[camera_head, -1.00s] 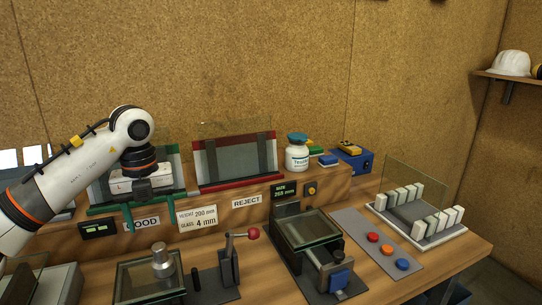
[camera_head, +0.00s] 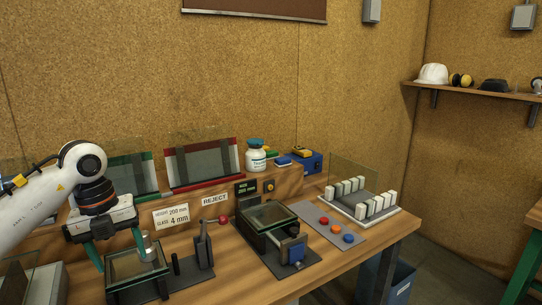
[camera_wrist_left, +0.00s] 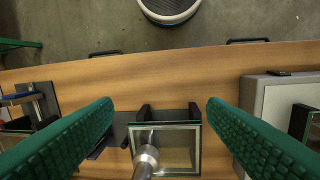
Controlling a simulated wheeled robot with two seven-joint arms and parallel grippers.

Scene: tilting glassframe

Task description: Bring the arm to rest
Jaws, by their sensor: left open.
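My left gripper (camera_head: 118,250) has long green fingers that point down, spread apart with nothing between them. It hangs over the front left of the bench, by the square glass-topped fixture (camera_head: 138,262) with a metal knob (camera_head: 148,246). One finger overlaps the fixture in the head view, and I cannot tell whether they touch. In the left wrist view the open gripper (camera_wrist_left: 160,108) shows both fingers wide apart, with the fixture (camera_wrist_left: 180,158) and knob (camera_wrist_left: 147,157) below between them. My right gripper is in neither view.
Behind stand the green-edged GOOD rack (camera_head: 131,174) and the red-edged REJECT rack (camera_head: 203,163), each with glass. A lever with a red ball (camera_head: 223,219), a second glass fixture (camera_head: 270,214), coloured buttons (camera_head: 336,229) and a white-slotted rack (camera_head: 362,206) stand to the right.

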